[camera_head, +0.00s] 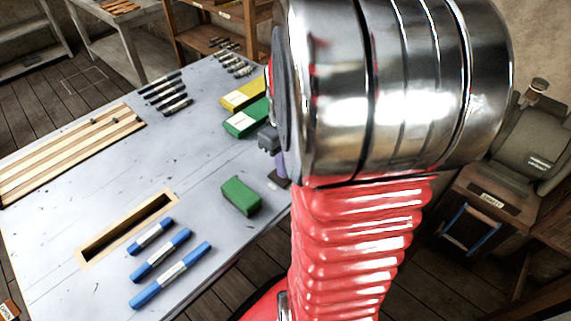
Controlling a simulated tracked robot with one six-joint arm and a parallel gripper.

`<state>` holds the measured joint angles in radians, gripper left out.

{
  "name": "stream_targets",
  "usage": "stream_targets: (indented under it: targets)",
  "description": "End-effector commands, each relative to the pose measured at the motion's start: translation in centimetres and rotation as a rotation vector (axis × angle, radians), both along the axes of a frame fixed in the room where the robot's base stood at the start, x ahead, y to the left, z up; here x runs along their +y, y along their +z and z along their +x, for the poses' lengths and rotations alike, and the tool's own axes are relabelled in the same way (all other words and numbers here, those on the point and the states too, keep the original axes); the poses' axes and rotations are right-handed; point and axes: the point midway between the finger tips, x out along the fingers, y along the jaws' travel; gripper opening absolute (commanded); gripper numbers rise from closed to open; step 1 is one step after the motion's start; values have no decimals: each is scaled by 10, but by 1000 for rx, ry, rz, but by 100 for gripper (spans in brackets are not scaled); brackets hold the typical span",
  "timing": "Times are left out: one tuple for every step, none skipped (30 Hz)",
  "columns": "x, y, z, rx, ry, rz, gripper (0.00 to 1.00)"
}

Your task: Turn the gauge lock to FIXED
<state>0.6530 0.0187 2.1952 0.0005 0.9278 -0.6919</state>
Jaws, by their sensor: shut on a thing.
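My red ribbed arm with its chrome joint fills the middle and right of the view and hides much behind it. My gripper does not show; the arm covers the place where it may be. I cannot make out a gauge lock or a FIXED mark. A small grey block (268,139) shows at the left edge of my arm, above a purple post (281,166) with a dark foot on the table. I cannot tell what this part belongs to.
The grey table (75,240) holds a green block (240,196), yellow and green boxes (243,94), a wooden frame (128,228), blue-and-white sticks (171,274), dark rods (166,92) and a slatted board (65,150). A grey machine (538,130) stands at right. Bare tabletop lies between these things.

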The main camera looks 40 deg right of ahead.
Motion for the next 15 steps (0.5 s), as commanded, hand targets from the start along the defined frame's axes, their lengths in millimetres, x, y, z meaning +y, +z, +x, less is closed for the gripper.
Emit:
stream_targets:
  targets:
    - [0, 1, 0, 0, 5, 0, 0]
    - [0, 1, 0, 0, 7, 0, 0]
    - [0, 1, 0, 0, 8, 0, 0]
    - [0, 1, 0, 0, 8, 0, 0]
    - [0, 1, 0, 0, 8, 0, 0]
    - [0, 1, 0, 0, 8, 0, 0]
    - [0, 1, 0, 0, 8, 0, 0]
    - [0, 1, 0, 0, 7, 0, 0]
    - [0, 1, 0, 0, 7, 0, 0]
    - [0, 1, 0, 0, 7, 0, 0]
    - [0, 1, 0, 0, 7, 0, 0]
    - [0, 1, 0, 0, 7, -1, 13]
    - [0, 1, 0, 0, 7, -1, 15]
    - [0, 1, 0, 0, 7, -1, 17]
    - [0, 1, 0, 0, 6, -1, 20]
